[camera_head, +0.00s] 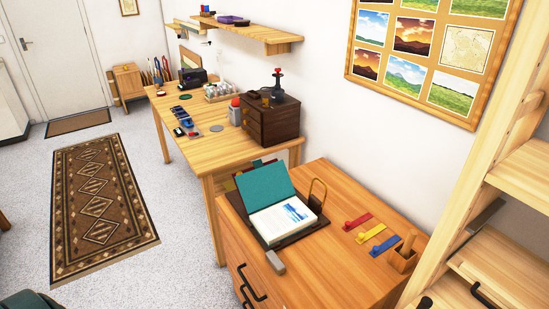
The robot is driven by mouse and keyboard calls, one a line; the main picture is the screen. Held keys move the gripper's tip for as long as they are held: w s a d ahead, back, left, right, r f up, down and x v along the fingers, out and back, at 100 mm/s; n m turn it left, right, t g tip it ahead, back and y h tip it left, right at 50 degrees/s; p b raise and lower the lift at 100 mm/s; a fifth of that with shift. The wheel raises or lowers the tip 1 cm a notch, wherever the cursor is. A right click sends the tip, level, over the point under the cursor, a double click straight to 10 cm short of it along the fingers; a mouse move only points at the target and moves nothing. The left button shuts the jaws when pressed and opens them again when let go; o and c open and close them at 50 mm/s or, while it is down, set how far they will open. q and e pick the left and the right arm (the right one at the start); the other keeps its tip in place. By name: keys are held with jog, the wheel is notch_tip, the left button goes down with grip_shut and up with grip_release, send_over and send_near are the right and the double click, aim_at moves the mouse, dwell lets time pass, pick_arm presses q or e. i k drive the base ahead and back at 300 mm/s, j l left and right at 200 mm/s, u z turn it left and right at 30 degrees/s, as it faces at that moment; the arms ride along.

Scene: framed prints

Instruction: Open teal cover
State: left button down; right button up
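The teal cover (264,186) stands raised on the wooden cabinet right of centre. Its lower edge meets the far edge of a white block of pages (277,226). The cover leans back away from the pages, so the top page with a blue picture is exposed. The pages lie on a dark base (311,230). A small grey block (275,262) sits at the near edge of this base. Neither of my grippers shows in this view, and nothing is seen touching the cover.
The cabinet top (330,265) also bears red (357,221), yellow (383,244) and blue (382,247) pieces, a brass-coloured loop (317,191) and a wooden holder (403,258). A longer table (200,149) stands behind. Wooden shelving (510,200) is at the right.

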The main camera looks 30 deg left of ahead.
aim_at(261, 187)
jog(key=j+z, duration=0.25)
jog(key=j, duration=0.15)
jog(key=j+z, duration=0.4)
jog(key=j, duration=0.45)
jog(key=k+j+z, duration=0.1)
jog(key=j, duration=0.4)
jog(key=k+j+z, duration=0.1)
jog(key=j, duration=0.4)
jog(key=k+j+z, duration=0.1)
jog(key=j, duration=0.45)
jog(key=k+j, duration=0.1)
jog(key=j, duration=0.35)
jog(key=k+j, duration=0.1)
jog(key=j, duration=0.8)
jog(key=k+j, duration=0.15)
jog(key=j, duration=0.3)
jog(key=k+j, duration=0.1)
jog(key=j, duration=0.3)
